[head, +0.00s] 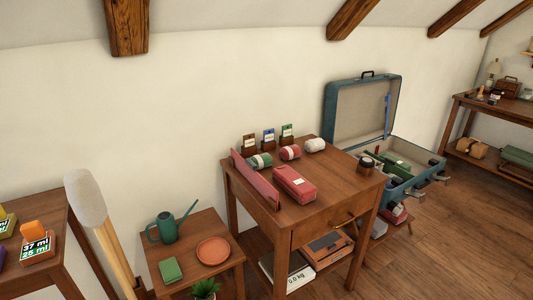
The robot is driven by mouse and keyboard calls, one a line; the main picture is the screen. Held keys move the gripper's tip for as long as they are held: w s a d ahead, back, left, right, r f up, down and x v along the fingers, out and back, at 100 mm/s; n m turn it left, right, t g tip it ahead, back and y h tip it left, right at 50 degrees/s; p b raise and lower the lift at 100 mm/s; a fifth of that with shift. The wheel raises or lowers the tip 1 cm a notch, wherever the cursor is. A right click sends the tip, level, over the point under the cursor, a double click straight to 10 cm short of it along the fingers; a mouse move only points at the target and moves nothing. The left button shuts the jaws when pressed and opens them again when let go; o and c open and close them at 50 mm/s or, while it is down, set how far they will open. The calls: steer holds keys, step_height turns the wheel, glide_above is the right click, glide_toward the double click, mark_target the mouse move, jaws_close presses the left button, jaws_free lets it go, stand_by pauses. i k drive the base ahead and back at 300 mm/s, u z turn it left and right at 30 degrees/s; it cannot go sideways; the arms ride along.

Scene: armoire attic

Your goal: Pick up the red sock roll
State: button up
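The red sock roll (290,152) lies on top of the wooden table (315,207), near its back edge. It has a pale band or label. A green striped roll (260,161) lies to its left and a whitish roll (315,145) to its right. Small stands with brown, blue and green cards (269,138) are behind the rolls. My gripper is not in view.
A red box (295,184) and a long upright reddish panel (255,180) stand in front of the rolls. A dark jar (366,167) is at the table's right. An open teal suitcase (362,112) is beyond. A pale-headed pole (86,200) rises at left.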

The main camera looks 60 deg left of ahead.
mark_target(286, 152)
steer(key=z, duration=0.05)
steer(key=k, duration=0.15)
steer(key=u, duration=0.95)
